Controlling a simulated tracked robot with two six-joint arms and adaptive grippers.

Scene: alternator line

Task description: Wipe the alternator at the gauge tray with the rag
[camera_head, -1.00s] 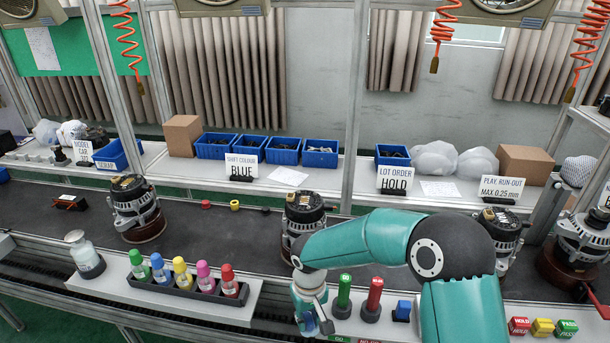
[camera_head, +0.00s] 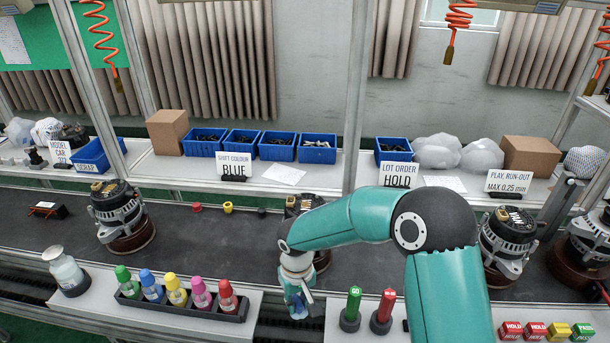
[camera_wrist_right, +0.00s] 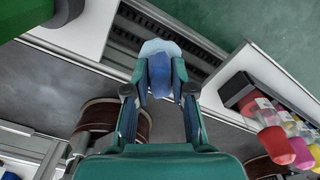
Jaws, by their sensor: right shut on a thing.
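My right gripper (camera_head: 300,300) hangs over the gap between the bottle stand and the gauge tray (camera_head: 337,322). It is shut on a blue cloth-like thing, seen between its fingertips in the right wrist view and taken to be the rag (camera_wrist_right: 160,76). A pale blue part sticks out beyond the tips. An alternator (camera_head: 304,202) stands on the dark belt behind my right arm, which hides much of it. It is the one nearest the GO gauge (camera_head: 353,303) and red gauge (camera_head: 383,308). The rag is apart from it. My left gripper is not in view.
Other alternators stand on the belt at left (camera_head: 120,218), right (camera_head: 503,245) and far right (camera_head: 585,250). Coloured bottles (camera_head: 176,290) and a clear jar (camera_head: 65,270) stand at front left. Stamp blocks (camera_head: 535,331) sit at front right. The belt between the left and middle alternators is mostly free.

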